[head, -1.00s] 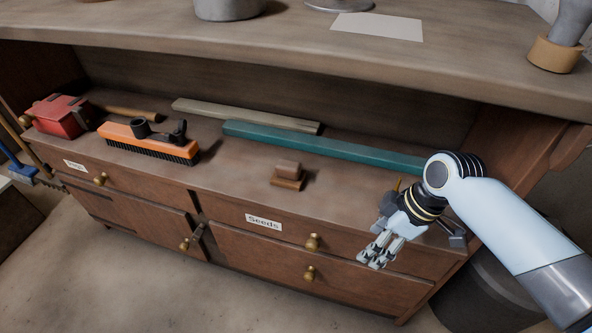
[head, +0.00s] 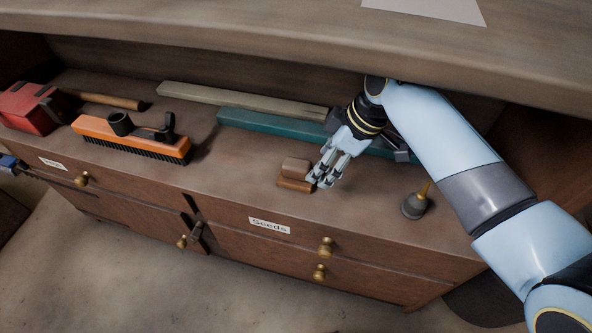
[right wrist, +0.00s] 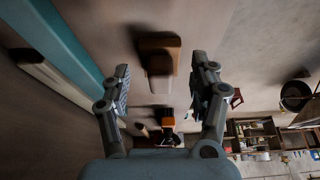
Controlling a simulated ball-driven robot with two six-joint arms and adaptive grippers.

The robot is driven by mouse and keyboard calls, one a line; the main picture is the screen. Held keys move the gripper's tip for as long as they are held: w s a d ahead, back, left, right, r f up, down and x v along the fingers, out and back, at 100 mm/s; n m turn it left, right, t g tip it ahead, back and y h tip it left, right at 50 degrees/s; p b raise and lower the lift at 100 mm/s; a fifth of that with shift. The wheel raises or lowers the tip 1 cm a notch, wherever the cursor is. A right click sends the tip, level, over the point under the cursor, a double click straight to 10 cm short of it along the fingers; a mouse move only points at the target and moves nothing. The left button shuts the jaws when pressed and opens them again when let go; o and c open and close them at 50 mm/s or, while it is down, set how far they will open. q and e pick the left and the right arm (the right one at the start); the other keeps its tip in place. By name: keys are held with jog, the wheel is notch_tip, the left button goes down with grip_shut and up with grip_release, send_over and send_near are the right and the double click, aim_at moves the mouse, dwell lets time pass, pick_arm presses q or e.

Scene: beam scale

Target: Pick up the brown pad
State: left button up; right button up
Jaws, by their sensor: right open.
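The brown pad (head: 296,168), a small block on a darker brown base, sits on the shelf above the "Seeds" drawer. In the right wrist view the pad (right wrist: 158,48) appears ahead, between and beyond the fingertips. My right gripper (head: 322,178) is open and just right of the pad. Its fingers point at it and overlap its right edge in the head view; I cannot tell whether they touch.
A teal bar (head: 265,124) and a wooden strip (head: 235,97) lie behind the pad. An orange brush (head: 132,137) is to the left. A small dark oil can (head: 415,205) stands to the right. The upper worktop (head: 250,36) overhangs the shelf.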

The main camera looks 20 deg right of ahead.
aim_at(298, 163)
jog(key=shift+w+a, duration=0.25)
jog(key=shift+a, duration=0.1)
jog(key=shift+w+a, duration=0.55)
jog(key=shift+a, duration=0.2)
jog(key=shift+w+a, duration=0.35)
jog(key=shift+a, duration=0.2)
jog(key=b+x, duration=0.1)
jog(key=x, duration=0.1)
jog(key=shift+w+a+f, duration=0.15)
jog(key=shift+a+f, duration=0.05)
jog(key=shift+a, duration=0.1)
jog(key=shift+a+f, duration=0.1)
jog(key=shift+f, duration=0.15)
jog(key=shift+w, duration=0.1)
pick_arm(q)
jog(key=shift+w+f, duration=0.65)
jog(key=shift+w, duration=0.2)
pick_arm(e)
jog(key=c, duration=1.3)
jog(key=shift+o, duration=0.2)
